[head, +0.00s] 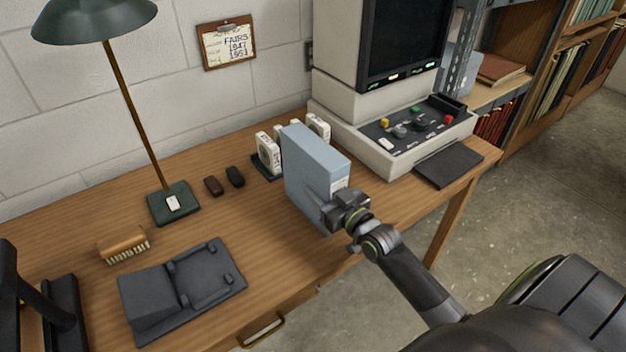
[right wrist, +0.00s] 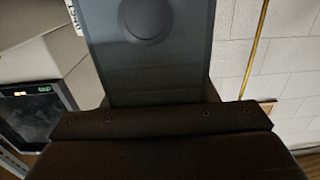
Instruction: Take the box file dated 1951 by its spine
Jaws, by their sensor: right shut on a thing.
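A blue-grey box file (head: 313,165) is upright over the desk, in front of a small rack of white boxes. Its spine faces right, toward my arm, with a pale label partly hidden. My right gripper (head: 340,207) is shut on the spine end, low on the file. In the right wrist view the file (right wrist: 150,65) fills the middle, with a round mark on it. I cannot tell whether the file's base touches the desk.
On the wooden desk (head: 75,225) stand a lamp (head: 172,203), a brush (head: 124,243), a black cradle (head: 182,290) and a reader machine (head: 400,140). Small white boxes (head: 267,152) stand close behind the file. A clipboard (head: 226,43) hangs on the wall. Shelves are at right.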

